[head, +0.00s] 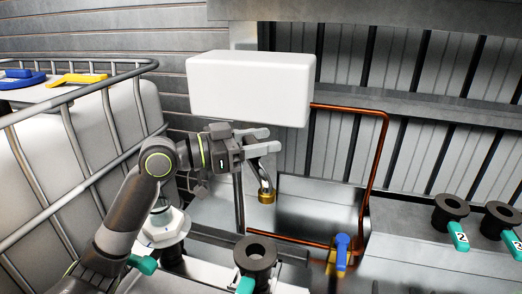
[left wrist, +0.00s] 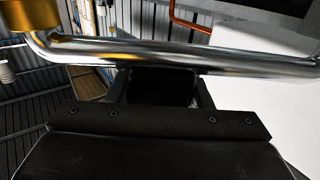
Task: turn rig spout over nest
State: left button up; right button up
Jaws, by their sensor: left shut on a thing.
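The rig spout is a bent chrome pipe (head: 263,174) with a brass end (head: 266,196), hanging below my left gripper in the head view. My left gripper (head: 265,141) is shut on the pipe, below the white box. In the left wrist view the chrome pipe (left wrist: 190,59) runs across the jaws, with the brass end (left wrist: 28,15) at top left. A black ring-shaped holder (head: 256,253) with a teal tag stands below, nearer the camera; I cannot tell whether it is the nest. The brass end appears above and beyond it. My right gripper is not in view.
A white box (head: 250,90) sits just above my left gripper. A copper pipe (head: 374,170) runs from it down to a blue-handled valve (head: 341,252). A caged white tote (head: 95,150) stands left. Black holders with teal tags (head: 450,212) stand on the right ledge.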

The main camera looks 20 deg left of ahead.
pick_arm(q)
jog(key=shift+s+a+m+g+h+b, duration=0.4)
jog(key=shift+s+a+m+g+b, duration=0.15)
jog(key=shift+b, duration=0.3)
jog(key=shift+w, duration=0.1)
jog(key=o, duration=1.4)
jog(key=shift+r, duration=0.1)
notch_tip(320, 180, up, 10)
jog(key=p, duration=0.7)
